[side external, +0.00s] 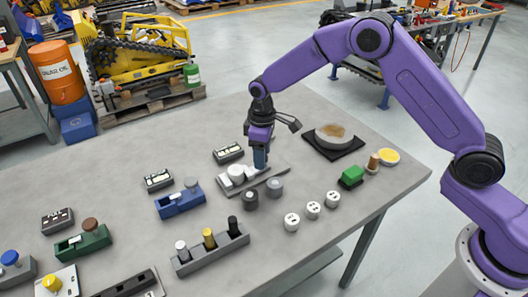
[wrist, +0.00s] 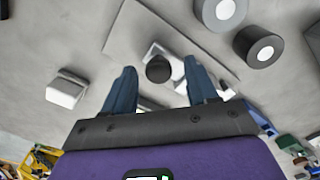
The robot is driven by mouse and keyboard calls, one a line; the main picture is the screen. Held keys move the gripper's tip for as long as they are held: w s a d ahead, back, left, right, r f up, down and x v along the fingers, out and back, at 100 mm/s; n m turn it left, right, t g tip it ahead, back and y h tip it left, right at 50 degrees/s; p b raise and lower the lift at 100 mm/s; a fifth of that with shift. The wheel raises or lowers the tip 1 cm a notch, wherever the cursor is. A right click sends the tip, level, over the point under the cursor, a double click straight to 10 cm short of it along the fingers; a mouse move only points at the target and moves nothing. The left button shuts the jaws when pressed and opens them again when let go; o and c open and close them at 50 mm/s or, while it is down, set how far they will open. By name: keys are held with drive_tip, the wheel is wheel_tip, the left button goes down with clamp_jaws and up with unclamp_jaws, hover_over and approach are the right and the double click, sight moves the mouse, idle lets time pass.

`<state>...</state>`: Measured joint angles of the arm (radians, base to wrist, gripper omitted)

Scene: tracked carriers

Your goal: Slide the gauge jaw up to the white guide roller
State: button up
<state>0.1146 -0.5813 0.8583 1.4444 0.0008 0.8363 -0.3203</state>
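My gripper (side external: 260,158) points down over a light grey plate (side external: 279,169) on the table. In the wrist view its two blue fingers (wrist: 160,84) stand apart, one on each side of a dark round knob (wrist: 158,68). The knob rises from a white piece on the plate, which looks like the gauge jaw; finger contact is not clear. A white round roller (side external: 236,171) stands on the plate just left of the fingers in the side view. The fingers hide part of the white piece there. The roller cannot be made out clearly in the wrist view.
A black roller (side external: 250,198) and a grey roller (side external: 274,187) stand in front of the plate. A small dark box (side external: 228,152) lies behind it. A blue carrier (side external: 180,202) is to the left. A black tray with a round dish (side external: 333,138) is at the back right.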

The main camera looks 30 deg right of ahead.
wheel_tip(320, 180, up, 18)
drive_tip(key=shift+f, duration=0.25)
idle(0.6)
idle(1.0)
drive_tip(key=s+d+n, duration=0.2)
drive_tip(key=s+d, duration=0.1)
drive_tip(key=s, duration=1.7)
drive_tip(key=s+d+f, duration=0.1)
drive_tip(key=s+d, duration=0.4)
drive_tip(key=s, duration=0.4)
drive_tip(key=s+d+f+n, duration=0.1)
drive_tip(key=s+d+f, duration=0.1)
drive_tip(key=s+d, duration=0.3)
drive_tip(key=s, duration=0.3)
drive_tip(key=shift+s+d+f+n, duration=0.3)
drive_tip(key=shift+s+d, duration=0.05)
